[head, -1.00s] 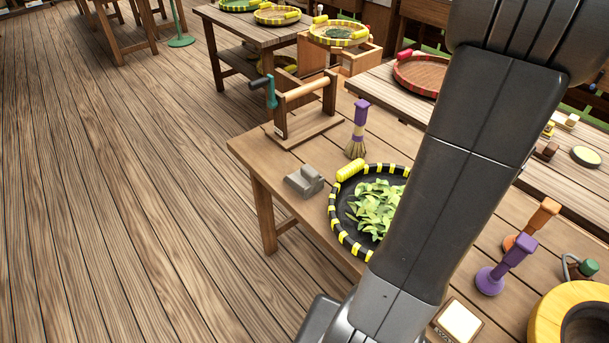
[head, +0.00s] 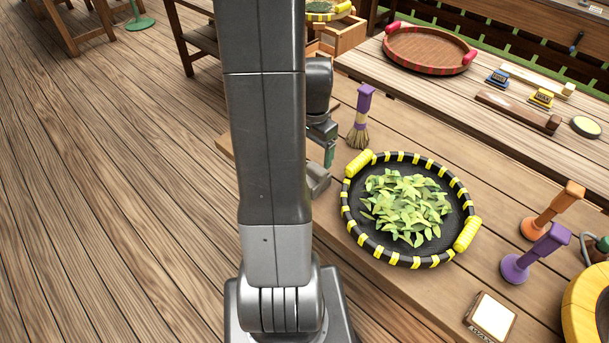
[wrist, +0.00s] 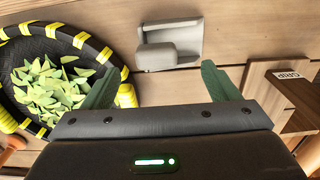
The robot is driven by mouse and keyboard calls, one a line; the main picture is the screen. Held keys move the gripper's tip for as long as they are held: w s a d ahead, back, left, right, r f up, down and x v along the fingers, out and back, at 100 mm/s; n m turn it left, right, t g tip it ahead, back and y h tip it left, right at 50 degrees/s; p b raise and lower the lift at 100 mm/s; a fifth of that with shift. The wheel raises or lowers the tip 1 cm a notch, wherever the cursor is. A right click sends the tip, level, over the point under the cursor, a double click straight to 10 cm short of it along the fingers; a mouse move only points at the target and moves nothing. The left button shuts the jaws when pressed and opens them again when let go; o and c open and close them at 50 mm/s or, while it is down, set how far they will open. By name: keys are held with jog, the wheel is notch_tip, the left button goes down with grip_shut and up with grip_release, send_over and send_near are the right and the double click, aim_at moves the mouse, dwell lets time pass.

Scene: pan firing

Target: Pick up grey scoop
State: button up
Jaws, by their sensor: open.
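The grey scoop (wrist: 168,46) lies on the wooden table in the wrist view, a shallow tray shape with a rounded, blocky part at its lower left. In the head view the scoop (head: 319,180) is partly hidden behind my arm. My gripper (wrist: 160,68) is open, with its green fingers apart, one toward each side of the scoop. Nothing is held between them. In the head view my gripper (head: 329,157) shows over the table close to the scoop, partly covered by my arm.
A black round pan (head: 408,210) with yellow bands and green leaves stands right of the scoop. A purple-handled brush (head: 360,120) stands behind it. A wooden stand labelled GRIP (wrist: 287,88) is right of my gripper. Purple (head: 530,255) and orange (head: 553,210) handled tools stand farther right.

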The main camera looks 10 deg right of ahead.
aim_at(317, 167)
notch_tip(317, 167, down, 5)
jog(key=shift+r, duration=0.1)
jog(key=f, duration=0.2)
jog(key=d+f+p, duration=0.1)
jog(key=f, duration=0.1)
jog(key=shift+d, duration=0.1)
jog(key=shift+f, duration=0.7)
jog(key=c, duration=1.4)
